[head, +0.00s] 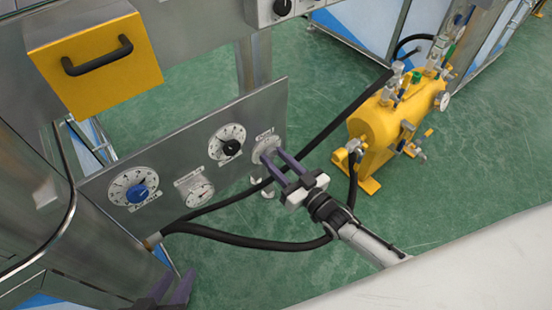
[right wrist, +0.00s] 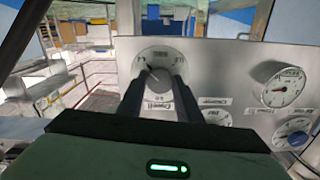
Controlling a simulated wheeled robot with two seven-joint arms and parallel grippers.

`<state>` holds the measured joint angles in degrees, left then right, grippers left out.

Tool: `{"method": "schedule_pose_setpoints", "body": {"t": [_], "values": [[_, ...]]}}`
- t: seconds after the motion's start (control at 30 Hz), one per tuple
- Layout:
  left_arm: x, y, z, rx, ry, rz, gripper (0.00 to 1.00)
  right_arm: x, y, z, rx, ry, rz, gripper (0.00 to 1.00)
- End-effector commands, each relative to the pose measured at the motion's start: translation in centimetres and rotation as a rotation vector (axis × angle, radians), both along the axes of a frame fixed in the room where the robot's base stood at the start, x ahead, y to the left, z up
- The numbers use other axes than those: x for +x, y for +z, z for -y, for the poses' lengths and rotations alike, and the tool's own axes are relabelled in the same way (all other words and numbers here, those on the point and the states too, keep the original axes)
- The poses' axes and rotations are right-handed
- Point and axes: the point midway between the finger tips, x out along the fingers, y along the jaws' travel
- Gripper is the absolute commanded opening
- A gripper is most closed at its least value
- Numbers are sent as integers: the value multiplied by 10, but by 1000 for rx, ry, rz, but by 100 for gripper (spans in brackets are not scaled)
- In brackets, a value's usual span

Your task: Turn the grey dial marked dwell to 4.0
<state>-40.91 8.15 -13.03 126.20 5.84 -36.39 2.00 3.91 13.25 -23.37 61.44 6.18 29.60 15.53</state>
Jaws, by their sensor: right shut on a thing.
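The grey dial (head: 264,150) with its white scale sits near the right end of the metal panel. In the right wrist view its scale (right wrist: 160,54) shows above and between my fingers, but I cannot read the setting. My right gripper (head: 271,156) is shut on the grey dial, and the fingers hide most of the knob. In the right wrist view the gripper (right wrist: 160,76) reaches straight onto the dial. My left gripper (head: 178,277) is at the bottom left of the head view, below the panel, with its two fingers apart and nothing seen between them.
The panel (head: 100,192) also carries a blue dial (head: 137,193), a small gauge (head: 199,193) and a black dial (head: 230,147). A black hose (head: 335,125) passes close to my right gripper. A yellow tank (head: 378,130) stands to the right. A yellow box with a handle (head: 85,85) is upper left.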

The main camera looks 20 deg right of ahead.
Motion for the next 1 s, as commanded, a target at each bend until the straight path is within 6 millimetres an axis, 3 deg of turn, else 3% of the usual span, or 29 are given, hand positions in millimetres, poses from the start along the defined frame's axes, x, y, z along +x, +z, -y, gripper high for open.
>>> {"method": "schedule_pose_setpoints", "body": {"t": [0.27,0.3,0.4,0.77,1.0], "values": [[0,0,1,-1,0,-1,31,0,0,0,6,-1,-2,10],[-1,0,1,-1,0,-1,31,0,0,0,6,-1,-1,34],[-1,0,1,-2,-1,-1,31,0,0,0,5,-1,-1,50],[0,2,1,-2,-1,1,31,-4,0,1,2,-1,-2,51],[-8,10,-6,-3,25,25,31,-41,1,15,1,0,-5,51]]}}
